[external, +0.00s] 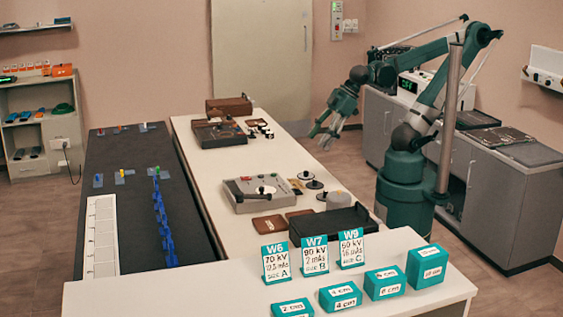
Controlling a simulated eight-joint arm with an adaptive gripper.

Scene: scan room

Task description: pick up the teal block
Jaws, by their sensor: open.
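Several teal blocks with white labels stand in a rising row on the front white counter. The smallest block (292,308) is at the bottom edge, partly cut off. To its right are a second block (341,296), a third block (384,282) and the largest block (426,266). The picture does not show which one the task means.
Three teal-and-white cards, W6 (276,263), W7 (315,255) and W9 (351,249), stand just behind the blocks. A black tray (330,223) lies behind them. A grey device (262,192) sits mid-table. Grey cabinets (500,200) stand at the right.

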